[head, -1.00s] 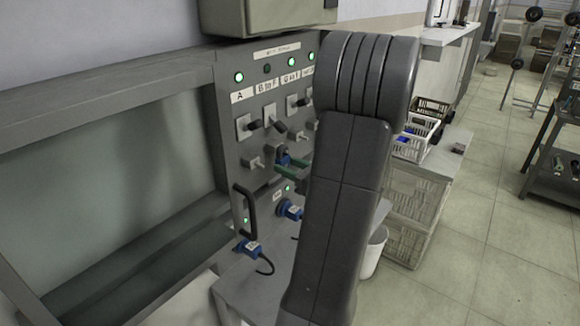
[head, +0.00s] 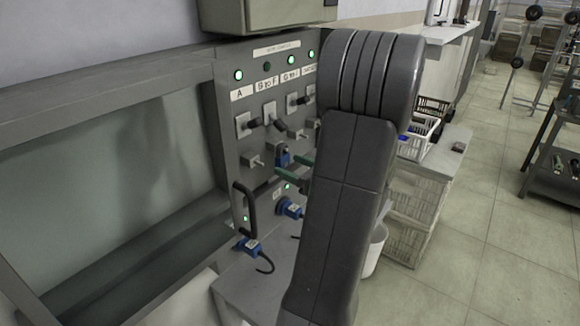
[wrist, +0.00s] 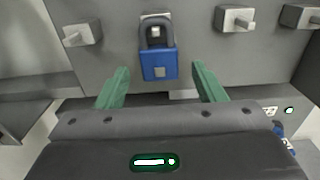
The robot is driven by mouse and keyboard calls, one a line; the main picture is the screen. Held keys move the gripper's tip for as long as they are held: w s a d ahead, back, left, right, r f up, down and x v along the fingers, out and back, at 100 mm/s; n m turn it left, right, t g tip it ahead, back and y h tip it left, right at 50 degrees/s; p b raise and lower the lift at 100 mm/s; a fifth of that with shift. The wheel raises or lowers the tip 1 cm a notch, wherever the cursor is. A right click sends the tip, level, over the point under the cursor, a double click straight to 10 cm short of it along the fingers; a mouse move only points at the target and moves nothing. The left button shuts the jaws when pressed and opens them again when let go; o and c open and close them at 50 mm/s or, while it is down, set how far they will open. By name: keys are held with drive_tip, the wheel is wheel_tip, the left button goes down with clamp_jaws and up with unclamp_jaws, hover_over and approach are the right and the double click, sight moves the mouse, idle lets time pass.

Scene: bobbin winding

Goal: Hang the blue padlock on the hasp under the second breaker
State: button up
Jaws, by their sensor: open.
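The blue padlock (wrist: 159,64) hangs upright in the wrist view, its dark shackle around the hasp (wrist: 156,17) second from the left. In the head view the padlock (head: 282,158) is under the breaker labelled "B to F" (head: 281,125). My gripper (wrist: 160,70) is open, with its green fingers spread on both sides of the padlock and a visible gap to each. In the head view my gripper (head: 285,164) is partly hidden behind my arm.
Bare hasps flank the padlock, one to the left (wrist: 82,35) and one to the right (wrist: 237,18). A ledge (head: 245,292) juts out below. White crates stand on the right.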

drive_tip(key=b+v, duration=0.1)
drive_tip(key=v, duration=1.1)
drive_tip(key=shift+s+d+b, duration=0.15)
drive_tip(key=shift+d+b, duration=0.05)
drive_tip(key=shift+b, duration=0.15)
drive_tip(key=shift+c, duration=0.4)
idle(0.5)
